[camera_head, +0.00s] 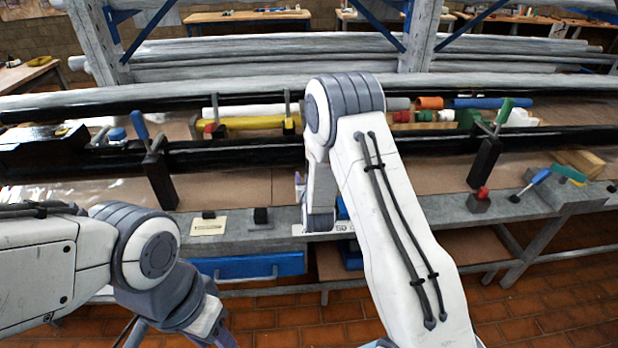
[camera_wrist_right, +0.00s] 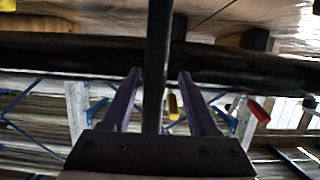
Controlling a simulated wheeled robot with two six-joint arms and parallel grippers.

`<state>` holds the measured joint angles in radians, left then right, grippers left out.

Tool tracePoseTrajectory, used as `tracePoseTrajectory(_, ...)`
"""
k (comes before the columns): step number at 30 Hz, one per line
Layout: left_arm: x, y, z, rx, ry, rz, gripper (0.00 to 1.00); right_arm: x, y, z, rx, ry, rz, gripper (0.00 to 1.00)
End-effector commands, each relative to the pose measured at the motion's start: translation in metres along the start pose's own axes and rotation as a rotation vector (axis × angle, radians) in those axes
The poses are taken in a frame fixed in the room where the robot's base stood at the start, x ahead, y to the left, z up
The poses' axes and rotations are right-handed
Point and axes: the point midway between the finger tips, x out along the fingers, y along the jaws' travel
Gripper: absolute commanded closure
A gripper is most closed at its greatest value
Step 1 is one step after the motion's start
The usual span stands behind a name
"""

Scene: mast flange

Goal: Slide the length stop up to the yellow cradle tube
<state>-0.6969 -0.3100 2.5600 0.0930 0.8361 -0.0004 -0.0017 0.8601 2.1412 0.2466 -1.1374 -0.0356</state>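The yellow tube (camera_head: 258,122) lies lengthwise behind the front black pipe, left of my right arm. I cannot tell for certain which part is the length stop; a dark block with a red knob (camera_head: 478,201) sits on the bench's front ledge at right. My right gripper (camera_head: 299,182) is mostly hidden by its arm in the head view. In the right wrist view its two purple fingers (camera_wrist_right: 162,95) are apart, with a dark upright bar (camera_wrist_right: 157,55) showing between them; no finger visibly touches it. My left gripper (camera_head: 216,334) is partly cut off at the bottom edge.
A long black pipe (camera_head: 240,152) crosses the bench. Clamps with a blue handle (camera_head: 140,125) and a green handle (camera_head: 504,110) stand on it. Coloured tube pieces lie behind at right.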

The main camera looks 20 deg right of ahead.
Motion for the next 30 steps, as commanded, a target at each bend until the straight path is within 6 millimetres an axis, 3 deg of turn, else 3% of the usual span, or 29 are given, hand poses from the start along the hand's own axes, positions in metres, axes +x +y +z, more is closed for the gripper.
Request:
tracePoseTrajectory(5, -0.001, 0.000, 0.000, 0.000, 0.000, 0.000, 0.50, -0.006, 0.001, 0.001, 0.000, -0.004, 0.002, 0.40)
tracePoseTrajectory(21, -0.003, 0.000, 0.000, 0.000, 0.000, 0.000, 0.50, -0.060, 0.001, 0.001, 0.000, -0.003, 0.002, 0.40)
tracePoseTrajectory(30, -0.003, 0.000, 0.000, 0.000, 0.000, 0.000, 0.50, -0.070, 0.002, 0.001, 0.001, -0.002, 0.004, 0.40)
